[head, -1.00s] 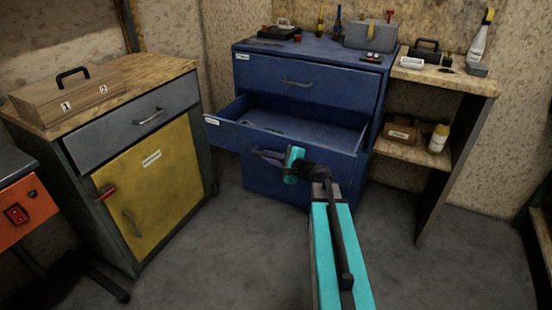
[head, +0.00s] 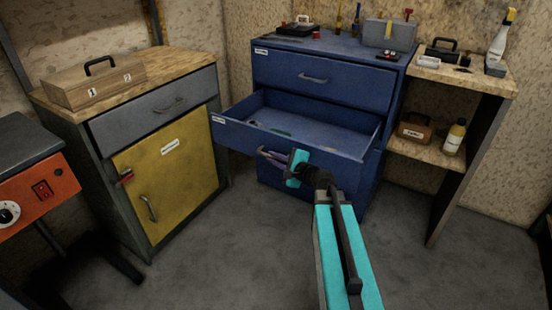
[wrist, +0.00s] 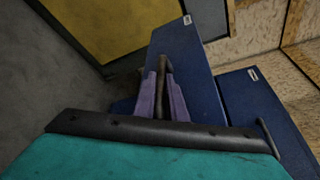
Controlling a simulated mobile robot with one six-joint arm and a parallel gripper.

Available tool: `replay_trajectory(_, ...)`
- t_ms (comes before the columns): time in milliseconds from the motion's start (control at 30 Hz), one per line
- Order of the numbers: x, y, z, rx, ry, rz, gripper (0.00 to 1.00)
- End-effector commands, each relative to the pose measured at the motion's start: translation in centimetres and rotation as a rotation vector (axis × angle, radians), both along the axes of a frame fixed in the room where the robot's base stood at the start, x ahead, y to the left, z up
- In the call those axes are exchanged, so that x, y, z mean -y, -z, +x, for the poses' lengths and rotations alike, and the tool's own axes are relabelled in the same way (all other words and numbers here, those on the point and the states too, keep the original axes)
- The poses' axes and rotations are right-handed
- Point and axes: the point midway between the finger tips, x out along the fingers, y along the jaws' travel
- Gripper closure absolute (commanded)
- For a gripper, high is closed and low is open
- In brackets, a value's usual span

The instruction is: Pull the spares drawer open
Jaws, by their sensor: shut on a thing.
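The middle drawer (head: 235,137) of the blue cabinet stands well open, its inside in view; its small label is too small to read. It also shows in the wrist view (wrist: 190,62). My gripper (head: 270,157) is at the front of this drawer. In the wrist view its purple fingers (wrist: 164,92) are on both sides of the drawer's dark handle (wrist: 163,63), shut on it. In the head view the handle is mostly hidden by the gripper.
The blue cabinet's top drawer (head: 325,82) is shut. A yellow-doored cabinet (head: 175,185) with a wooden top stands to the left, near the open drawer's left end. A shelf unit (head: 465,90) stands to the right. Grey floor (head: 235,250) is clear in front.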

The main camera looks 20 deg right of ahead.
Motion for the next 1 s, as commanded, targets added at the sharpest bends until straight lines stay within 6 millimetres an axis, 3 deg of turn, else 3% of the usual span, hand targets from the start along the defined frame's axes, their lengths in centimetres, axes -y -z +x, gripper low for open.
replay_trajectory(33, 0.0, 0.2, 0.1, -0.002, 0.000, -0.001, 0.84)
replay_trajectory(133, -0.1, 0.1, 0.1, -0.002, -0.001, 0.000, 0.70)
replay_trajectory(567, -0.1, -0.1, -0.3, 0.000, -0.003, 0.001, 0.70)
replay_trajectory(1000, 1.3, -1.1, -4.4, 0.000, -0.001, 0.001, 0.70)
